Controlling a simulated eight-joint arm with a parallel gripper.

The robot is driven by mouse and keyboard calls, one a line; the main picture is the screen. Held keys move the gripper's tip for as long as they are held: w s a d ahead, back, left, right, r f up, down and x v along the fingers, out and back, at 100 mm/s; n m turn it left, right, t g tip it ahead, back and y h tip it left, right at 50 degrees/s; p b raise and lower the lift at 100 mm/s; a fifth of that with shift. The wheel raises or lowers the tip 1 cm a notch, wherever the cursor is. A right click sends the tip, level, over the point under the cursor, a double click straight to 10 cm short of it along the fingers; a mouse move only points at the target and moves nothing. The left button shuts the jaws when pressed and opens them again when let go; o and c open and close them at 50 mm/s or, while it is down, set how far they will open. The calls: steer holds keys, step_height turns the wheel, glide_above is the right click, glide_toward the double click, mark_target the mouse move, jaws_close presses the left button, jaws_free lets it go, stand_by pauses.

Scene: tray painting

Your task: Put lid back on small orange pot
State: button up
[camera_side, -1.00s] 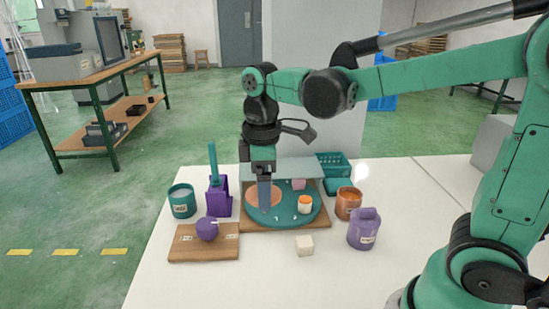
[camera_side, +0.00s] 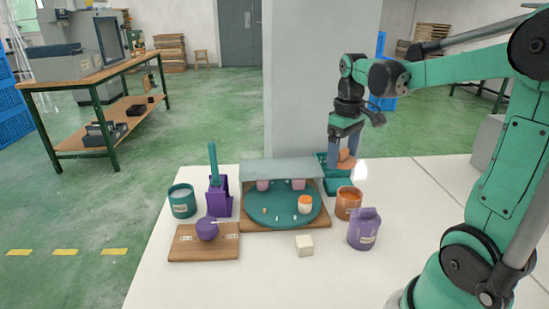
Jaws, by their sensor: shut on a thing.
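My gripper (camera_side: 345,158) is at the back right, above the teal basket. It is shut on an orange piece (camera_side: 347,162) that looks like the lid; its shape is partly hidden by the fingers. An open orange pot (camera_side: 348,208) with a label stands on the white table, right of the round teal tray (camera_side: 283,213), below and in front of my gripper. A smaller orange pot (camera_side: 305,207) with a pale top sits on the tray's right part. I cannot tell for sure which pot the held piece matches.
A purple lidded pot (camera_side: 364,236) and a white cube (camera_side: 304,245) stand in front. The teal basket (camera_side: 343,186) is behind the orange pot. At left are a teal pot (camera_side: 182,203), a purple holder (camera_side: 218,198) and a wooden board (camera_side: 190,250) with a purple ball (camera_side: 207,229).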

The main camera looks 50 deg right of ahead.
steer(key=shift+s+d+f+m, duration=0.25)
steer(key=shift+s+d+m, duration=0.2)
steer(key=shift+d, duration=0.15)
steer(key=shift+s+d+f+m, duration=0.25)
steer(key=shift+s+d+m, duration=0.1)
steer(key=shift+s+d, duration=0.15)
steer(key=shift+d+f, duration=0.15)
steer(key=shift+f, duration=3.1)
steer(key=shift+s+f, duration=0.1)
steer(key=shift+f, duration=0.05)
steer(key=o, duration=1.1)
step_height(320, 180, up, 7)
